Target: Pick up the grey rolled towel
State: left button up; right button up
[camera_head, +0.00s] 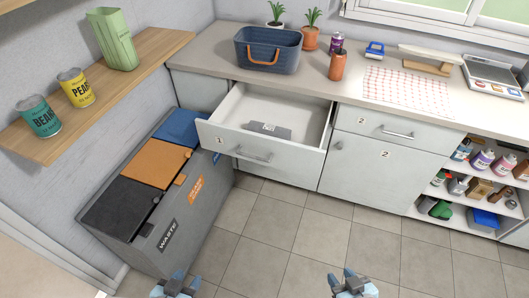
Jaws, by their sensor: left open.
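A small grey object (270,131) with a pale label-like patch lies in the open drawer (222,132) marked 1. It may be the grey rolled towel, but it is too small to tell its shape clearly. My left gripper (178,280) is open at the bottom edge, over the floor and far from the drawer. My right gripper (348,280) is at the bottom edge right of centre, also far from the drawer. Its finger gap is not clear.
Grey waste bins (150,205) stand left of the drawer. The counter (320,88) holds a blue basket (268,50), cans, plants, a checked cloth (405,90) and a scale (492,75). A wooden shelf (125,75) juts out at upper left. Open shelves with bottles are at right. The tiled floor (300,240) is clear.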

aim_at(269, 130)
jog(key=i+l+u, duration=0.45)
jog(key=l, duration=0.15)
jog(key=i+l+u, duration=0.2)
jog(key=l, duration=0.15)
jog(key=l+u, duration=0.2)
jog(key=l, duration=0.15)
jog(key=i+l+u, duration=0.1)
jog(key=l+u, duration=0.15)
jog(key=l, duration=0.15)
jog(key=i, duration=0.5)
